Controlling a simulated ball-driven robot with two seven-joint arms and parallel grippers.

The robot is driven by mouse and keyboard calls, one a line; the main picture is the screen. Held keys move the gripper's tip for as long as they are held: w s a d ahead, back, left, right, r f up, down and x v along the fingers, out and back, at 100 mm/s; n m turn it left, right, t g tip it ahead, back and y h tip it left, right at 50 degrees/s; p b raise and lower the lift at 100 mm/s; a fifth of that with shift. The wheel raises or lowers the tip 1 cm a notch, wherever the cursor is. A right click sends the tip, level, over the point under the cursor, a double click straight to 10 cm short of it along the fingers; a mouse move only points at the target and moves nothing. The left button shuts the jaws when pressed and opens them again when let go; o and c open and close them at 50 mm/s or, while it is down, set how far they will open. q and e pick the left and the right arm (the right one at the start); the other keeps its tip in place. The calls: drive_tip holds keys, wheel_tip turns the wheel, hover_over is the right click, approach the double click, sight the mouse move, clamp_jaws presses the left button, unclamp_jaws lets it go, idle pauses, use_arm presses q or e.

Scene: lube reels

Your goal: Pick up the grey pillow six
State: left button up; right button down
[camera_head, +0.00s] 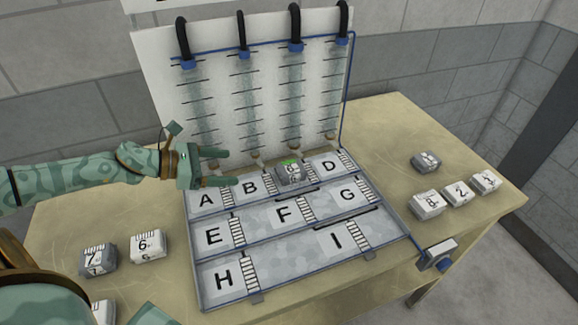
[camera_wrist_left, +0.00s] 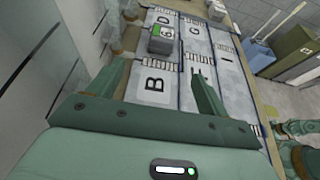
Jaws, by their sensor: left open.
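A grey pillow (camera_head: 291,173) with a 6 and a green mark on top sits on the tray in the top row, between the squares B and D. It also shows in the left wrist view (camera_wrist_left: 161,41), ahead of the fingers. My left gripper (camera_head: 226,167) is open and empty, to the left of this pillow over the A and B squares. In the left wrist view its two fingers (camera_wrist_left: 158,68) are apart, with the letter B between them and the pillow beyond the tips.
A white pillow marked 6 (camera_head: 147,246) and a dark grey one marked 7 (camera_head: 98,260) lie left of the lettered tray (camera_head: 290,265). Several pillows, including a dark grey one (camera_head: 425,161), lie to the right. An upright board (camera_head: 240,100) with hoses stands behind.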

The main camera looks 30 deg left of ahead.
sight(279, 170)
use_arm(q)
drive_tip(key=b+x, duration=0.1)
drive_tip(key=x, duration=0.1)
drive_tip(key=shift+w+d+f, duration=0.2)
drive_tip(key=shift+f, duration=0.1)
drive_tip(key=x, duration=0.6)
drive_tip(key=shift+w+d, duration=0.25)
drive_tip(key=shift+w, duration=0.05)
drive_tip(key=x, duration=0.6)
drive_tip(key=shift+d+f, duration=0.15)
drive_tip(key=shift+d, duration=0.1)
drive_tip(key=shift+s, duration=0.1)
drive_tip(key=c, duration=1.1)
drive_tip(key=shift+c, duration=0.2)
